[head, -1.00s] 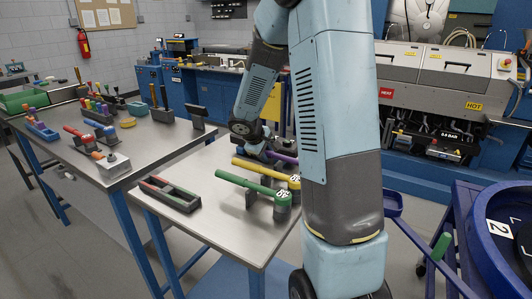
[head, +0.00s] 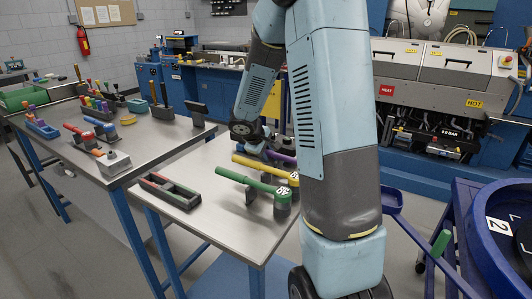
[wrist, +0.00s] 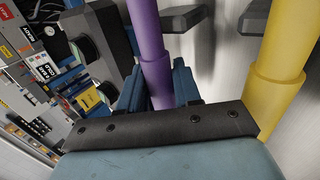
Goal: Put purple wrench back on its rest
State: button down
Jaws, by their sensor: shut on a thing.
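The purple wrench (head: 283,158) lies lengthwise at the far side of the near steel table, partly hidden by my arm. In the wrist view the purple wrench (wrist: 151,45) runs down between the two blue fingers of my gripper (wrist: 158,88), which is shut on its handle. My gripper (head: 255,148) also shows in the head view, low over the table, its fingertips mostly hidden. Dark grey blocks (wrist: 187,19) show beside the purple handle. I cannot tell whether the wrench touches its rest.
The yellow wrench (head: 262,167) lies close beside the purple one, and the green wrench (head: 250,181) lies nearer. A dark tray (head: 169,190) stands at the table's left. Bare steel lies between the tray and wrenches. A blue drum (head: 495,230) is at right.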

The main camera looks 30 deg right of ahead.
jog(key=c, duration=0.7)
grip_release()
jog(key=v, duration=1.3)
jog(key=shift+a+r, duration=0.25)
jog(key=shift+r, duration=0.05)
jog(key=shift+s, duration=0.2)
jog(key=s+a+r+m+y, duration=0.2)
jog(key=s+r, duration=0.1)
jog(key=s, duration=0.5)
jog(key=s+a+r+m+t+y, duration=0.1)
jog(key=s+a+r+m+y, duration=0.1)
jog(key=s, duration=0.7)
jog(key=s+a+r+m+t+y, duration=0.1)
jog(key=s+r, duration=0.3)
jog(key=s, duration=0.5)
jog(key=shift+a+m+y, duration=0.4)
jog(key=shift+a+m, duration=0.3)
jog(key=shift+m, duration=0.1)
